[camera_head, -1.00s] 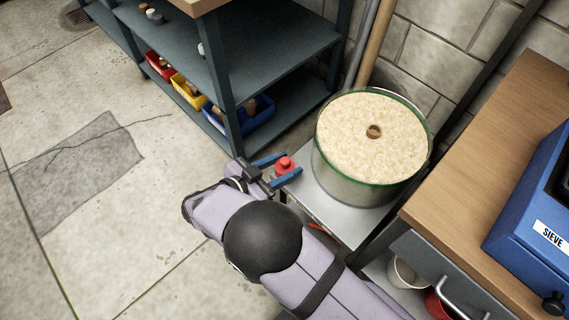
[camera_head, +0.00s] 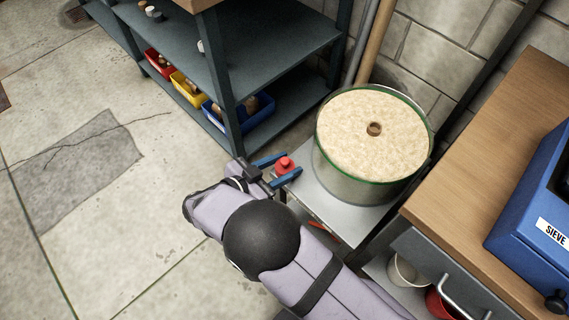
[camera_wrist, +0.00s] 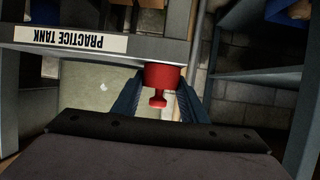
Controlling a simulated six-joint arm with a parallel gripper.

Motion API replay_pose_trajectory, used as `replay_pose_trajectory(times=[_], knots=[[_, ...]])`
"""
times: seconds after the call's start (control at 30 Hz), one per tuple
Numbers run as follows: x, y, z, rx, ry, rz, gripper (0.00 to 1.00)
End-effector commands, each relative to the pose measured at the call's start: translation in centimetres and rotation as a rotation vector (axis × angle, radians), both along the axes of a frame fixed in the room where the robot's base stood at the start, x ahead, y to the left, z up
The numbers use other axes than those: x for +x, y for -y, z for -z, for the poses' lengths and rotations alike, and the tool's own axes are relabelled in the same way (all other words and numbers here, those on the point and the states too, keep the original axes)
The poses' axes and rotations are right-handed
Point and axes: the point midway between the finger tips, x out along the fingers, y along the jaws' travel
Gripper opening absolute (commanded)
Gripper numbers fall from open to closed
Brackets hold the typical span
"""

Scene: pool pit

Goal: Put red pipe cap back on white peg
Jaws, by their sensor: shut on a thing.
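The red pipe cap (camera_head: 284,165) is between the blue fingers of my gripper (camera_head: 289,164). In the wrist view the cap (camera_wrist: 164,77) shows as a wide red cylinder with a narrower red knob at its near end. My gripper (camera_wrist: 162,90) is shut on it, one finger on each side. In the head view the gripper is beside the left end of a grey metal bench and left of the sand-filled drum. I cannot make out the white peg in either view.
A drum (camera_head: 337,179) of pale sand, with a small brown piece at its centre, stands on the grey bench (camera_head: 335,211). A dark shelf unit (camera_head: 262,60) with coloured bins is behind. A wooden worktop (camera_head: 470,150) with a blue sieve machine (camera_head: 535,205) is right. Open floor lies left.

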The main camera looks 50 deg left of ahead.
Motion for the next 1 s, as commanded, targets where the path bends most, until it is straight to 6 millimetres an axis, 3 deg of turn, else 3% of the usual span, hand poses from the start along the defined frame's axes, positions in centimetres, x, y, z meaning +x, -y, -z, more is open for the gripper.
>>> replay_pose_trajectory(times=[0.07,0.1,0.53,1.0], knots=[[0.0,0.0,0.2,0.000,0.000,0.000,0.14],[0.0,0.0,0.1,0.000,0.000,0.000,0.46],[-0.3,0.0,-0.1,0.000,0.000,-0.001,0.47],[-3.3,-0.2,-1.4,0.001,-0.001,-0.002,0.47]])
